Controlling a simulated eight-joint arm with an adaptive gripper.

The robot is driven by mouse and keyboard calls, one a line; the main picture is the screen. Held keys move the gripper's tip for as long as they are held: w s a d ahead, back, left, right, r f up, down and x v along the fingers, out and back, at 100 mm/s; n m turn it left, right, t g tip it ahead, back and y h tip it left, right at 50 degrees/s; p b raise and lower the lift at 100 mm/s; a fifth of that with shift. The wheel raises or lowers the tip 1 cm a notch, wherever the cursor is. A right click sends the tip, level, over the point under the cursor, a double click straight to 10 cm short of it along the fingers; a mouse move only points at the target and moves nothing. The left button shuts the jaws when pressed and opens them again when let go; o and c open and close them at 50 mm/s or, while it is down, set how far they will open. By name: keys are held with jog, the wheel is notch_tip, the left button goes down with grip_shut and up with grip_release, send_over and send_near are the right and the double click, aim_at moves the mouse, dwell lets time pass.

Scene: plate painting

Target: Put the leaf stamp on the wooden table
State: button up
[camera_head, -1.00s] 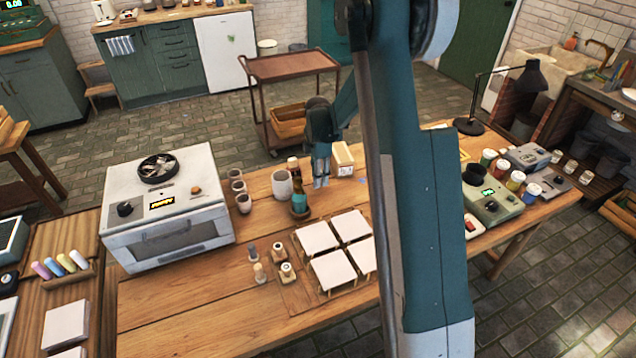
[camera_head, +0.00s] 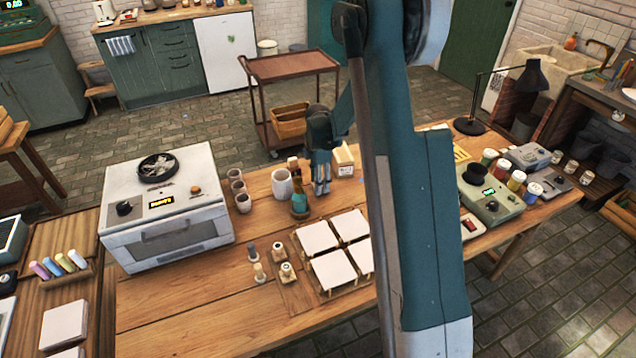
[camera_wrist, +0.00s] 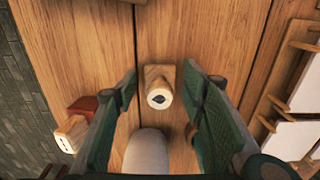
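The leaf stamp (camera_wrist: 160,88), a pale round end with a dark leaf mark on a small wooden block, lies on the wooden table (camera_wrist: 90,35) in the wrist view. It is ahead of my gripper (camera_wrist: 165,92), whose two green fingers are apart with nothing pinched. A pale rounded object (camera_wrist: 148,155) shows between the fingers, partly hidden. I cannot tell which head-view object is the leaf stamp.
Square white plates (camera_head: 335,248) on stands and several small stamps (camera_head: 285,271) are in front of my gripper. A white pot (camera_head: 282,184) is to its left. A red-and-wood block (camera_wrist: 75,124) lies left of my fingers.

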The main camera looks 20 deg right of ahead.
jog(key=shift+r, duration=0.15)
notch_tip(320, 180, up, 12)
jog(key=shift+r+p, duration=0.1)
jog(key=shift+p, duration=0.95)
dwell(0.4)
jog(key=s+a+r+m+t, duration=0.2)
jog(key=s+a+r+m, duration=0.25)
jog(key=s+r, duration=0.5)
jog(key=s+a+r+m+t, duration=0.1)
jog(key=s+a+r+m, duration=0.35)
jog(key=s+r, duration=0.5)
jog(key=s+a+m+t, duration=0.2)
jog(key=s+a+m, duration=0.1)
jog(key=s, duration=0.8)
jog(key=s+a+m+t, duration=0.2)
jog(key=s+a+m, duration=0.2)
jog(key=s, duration=0.6)
jog(key=shift+s+r+m, duration=0.35)
jog(key=shift+r+m, duration=0.1)
jog(key=shift+m, duration=0.55)
